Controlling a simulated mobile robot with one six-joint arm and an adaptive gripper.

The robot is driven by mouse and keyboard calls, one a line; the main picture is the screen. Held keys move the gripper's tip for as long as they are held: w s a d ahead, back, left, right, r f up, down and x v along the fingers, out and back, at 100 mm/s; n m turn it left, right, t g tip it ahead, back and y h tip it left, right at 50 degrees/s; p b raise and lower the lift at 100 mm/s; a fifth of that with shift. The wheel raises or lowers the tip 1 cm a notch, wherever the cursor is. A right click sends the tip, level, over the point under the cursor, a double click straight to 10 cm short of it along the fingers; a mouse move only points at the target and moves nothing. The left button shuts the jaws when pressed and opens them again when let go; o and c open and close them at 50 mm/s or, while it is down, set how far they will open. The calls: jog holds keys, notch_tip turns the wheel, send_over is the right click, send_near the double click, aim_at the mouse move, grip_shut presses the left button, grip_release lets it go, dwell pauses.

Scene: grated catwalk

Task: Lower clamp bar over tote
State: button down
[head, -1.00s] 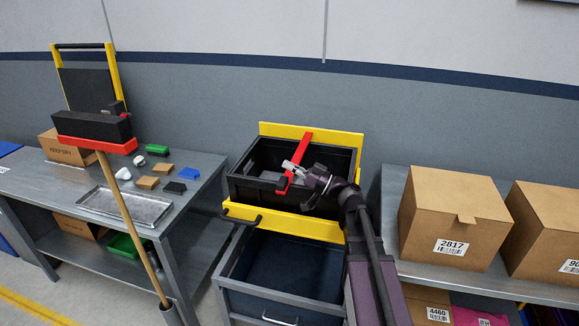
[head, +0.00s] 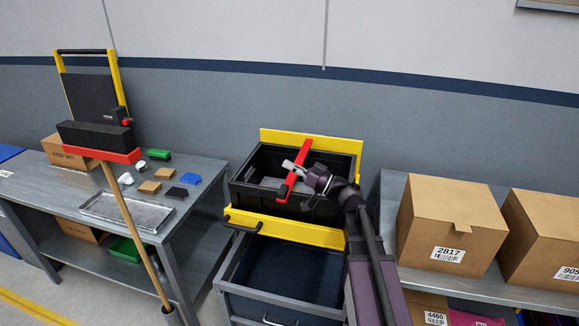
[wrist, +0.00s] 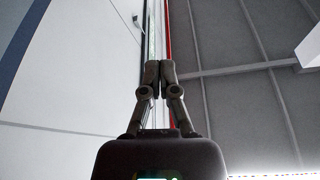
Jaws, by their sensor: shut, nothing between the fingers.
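The black tote (head: 240,189) sits in a yellow frame (head: 300,232) on a grey cart. My arm hides the tote's right front corner.
A steel bench (head: 205,172) at left holds a metal tray (head: 125,210) and several small blocks. Cardboard boxes (head: 450,215) fill the right bench. A black handle (head: 242,224) juts from the frame's front left.

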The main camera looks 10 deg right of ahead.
jog(key=b+v, duration=0.3)
jog(key=v, duration=0.6)
jog(key=shift+d+r, duration=0.2)
jog(key=shift+d, duration=0.4)
jog(key=shift+w, duration=0.15)
